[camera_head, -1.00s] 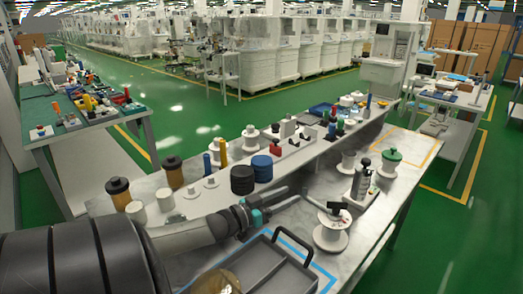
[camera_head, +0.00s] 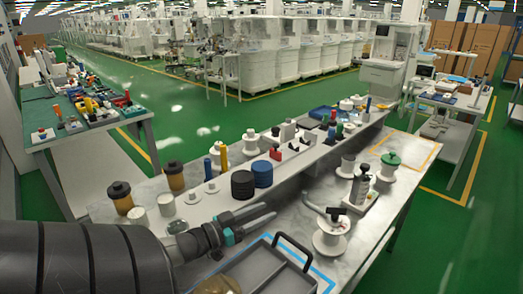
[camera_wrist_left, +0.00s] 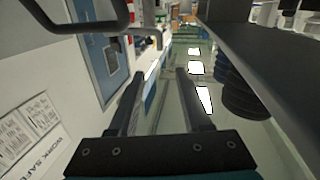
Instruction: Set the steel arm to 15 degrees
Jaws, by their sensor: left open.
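A round white fixture (camera_head: 330,238) stands on the steel bench, right of my left gripper. A thin steel arm (camera_head: 317,210) with a dark reddish end lies across its top, pointing to the upper left; a black block (camera_head: 335,212) sits by its other end. I cannot read its angle. My left gripper (camera_head: 272,211) is open and empty, apart from the fixture and to its left, above the bench near the grey tray. In the left wrist view its two fingers (camera_wrist_left: 160,85) are spread with nothing between them. My right gripper is not in view.
A grey tray (camera_head: 262,272) with a black handle (camera_head: 296,250) lies in front of the gripper. Black and blue ribbed cylinders (camera_head: 242,185) stand behind it on a raised shelf. A bottle-like device (camera_head: 361,185) and a green-topped spool (camera_head: 388,166) stand farther right.

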